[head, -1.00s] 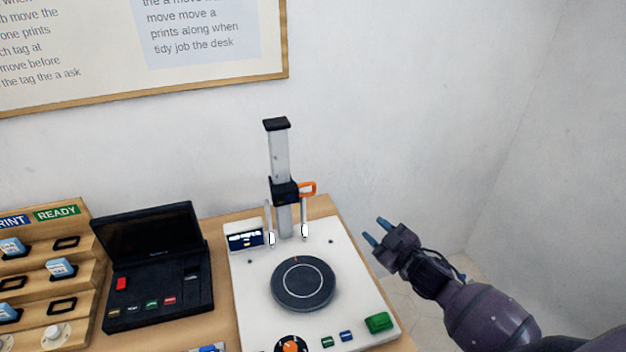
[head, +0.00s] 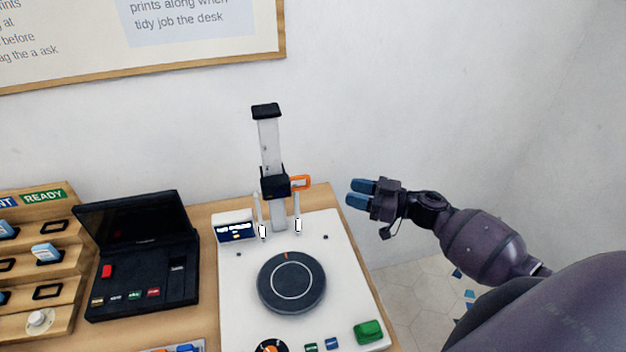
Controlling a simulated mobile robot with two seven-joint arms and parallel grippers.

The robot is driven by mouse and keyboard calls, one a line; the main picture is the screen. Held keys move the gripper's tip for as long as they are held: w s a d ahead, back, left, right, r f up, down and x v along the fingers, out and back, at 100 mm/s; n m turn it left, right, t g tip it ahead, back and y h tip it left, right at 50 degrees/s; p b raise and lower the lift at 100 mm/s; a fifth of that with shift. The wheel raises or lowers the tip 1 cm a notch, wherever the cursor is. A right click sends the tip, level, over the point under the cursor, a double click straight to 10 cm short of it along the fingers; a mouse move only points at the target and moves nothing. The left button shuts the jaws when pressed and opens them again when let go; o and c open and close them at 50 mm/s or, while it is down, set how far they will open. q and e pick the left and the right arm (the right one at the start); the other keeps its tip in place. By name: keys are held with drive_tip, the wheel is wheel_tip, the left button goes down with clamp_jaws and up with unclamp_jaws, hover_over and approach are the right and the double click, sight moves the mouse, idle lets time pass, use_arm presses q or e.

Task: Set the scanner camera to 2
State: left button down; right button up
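The scanner (head: 345,268) is a white base with a round dark turntable (head: 291,282) and a grey upright post (head: 269,143) at its back. A black camera carriage (head: 274,182) with an orange handle (head: 300,182) sits on the lower part of the post. Scale marks on the post are too small to read. My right gripper (head: 357,192) is to the right of the orange handle, apart from it, with its blue fingertips pointing left. A narrow gap shows between the fingers, and nothing is between them. My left gripper is out of view.
A small display (head: 235,228), two thin lamp posts, an orange-marked dial (head: 271,346) and a green button (head: 368,331) are on the scanner base. A black laptop-like console (head: 140,255) and a wooden tag rack (head: 40,262) stand left. The wall is close behind.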

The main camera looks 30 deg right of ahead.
sight(285, 179)
drive_tip(key=x, duration=1)
drive_tip(key=shift+w, duration=0.4)
drive_tip(key=shift+a+f, duration=0.1)
clamp_jaws()
